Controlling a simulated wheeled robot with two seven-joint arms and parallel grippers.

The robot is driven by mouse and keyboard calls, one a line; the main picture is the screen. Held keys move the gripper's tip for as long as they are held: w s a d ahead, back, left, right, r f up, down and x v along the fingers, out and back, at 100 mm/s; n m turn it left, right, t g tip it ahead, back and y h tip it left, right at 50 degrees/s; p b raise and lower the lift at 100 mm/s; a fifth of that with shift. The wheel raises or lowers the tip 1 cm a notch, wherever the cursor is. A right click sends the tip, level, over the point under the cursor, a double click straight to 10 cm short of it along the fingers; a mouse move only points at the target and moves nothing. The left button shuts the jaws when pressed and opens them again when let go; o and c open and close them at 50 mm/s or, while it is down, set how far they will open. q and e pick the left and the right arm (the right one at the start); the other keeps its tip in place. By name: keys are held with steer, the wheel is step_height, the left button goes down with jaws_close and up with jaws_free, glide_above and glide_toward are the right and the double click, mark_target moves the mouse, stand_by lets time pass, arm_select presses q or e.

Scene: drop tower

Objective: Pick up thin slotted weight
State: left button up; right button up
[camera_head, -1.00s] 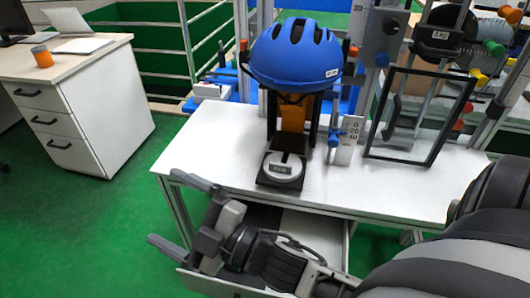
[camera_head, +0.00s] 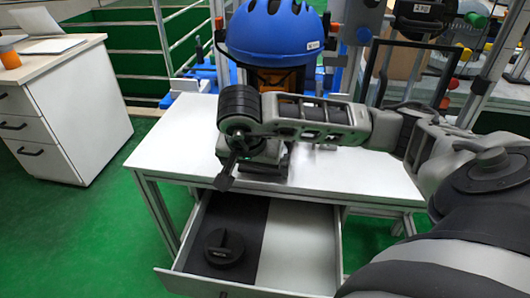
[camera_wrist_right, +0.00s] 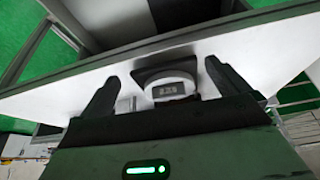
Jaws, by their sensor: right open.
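A pale round disc with a dark label (camera_wrist_right: 172,87) sits on a black base on the white table in the right wrist view. In the head view my right wrist hides most of it. A black round weight with a raised grip (camera_head: 224,247) lies in the open drawer. I cannot tell which of the two is the thin slotted weight. My right gripper (camera_head: 240,170) points down over the table's front edge. In the right wrist view its open fingers (camera_wrist_right: 163,80) stand apart with the disc between them in the picture; contact is not visible. My left gripper is not in view.
The pulled-out drawer (camera_head: 298,240) juts below the table (camera_head: 185,140). A blue helmet (camera_head: 272,30) is mounted behind my right wrist. A black frame (camera_head: 375,75) stands at the table's right. A white cabinet (camera_head: 85,110) stands at the left.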

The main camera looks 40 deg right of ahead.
steer(key=w+d, duration=0.1)
steer(key=d, duration=0.1)
steer(key=w+d, duration=0.1)
steer(key=d, duration=0.1)
steer(key=shift+w, duration=0.4)
steer(key=shift+w+d, duration=0.85)
steer(key=shift+d, duration=0.3)
steer(key=shift+x, duration=1.2)
steer(key=shift+w+d+f, duration=0.25)
steer(key=shift+d+f, duration=0.05)
steer(key=shift+f, duration=0.05)
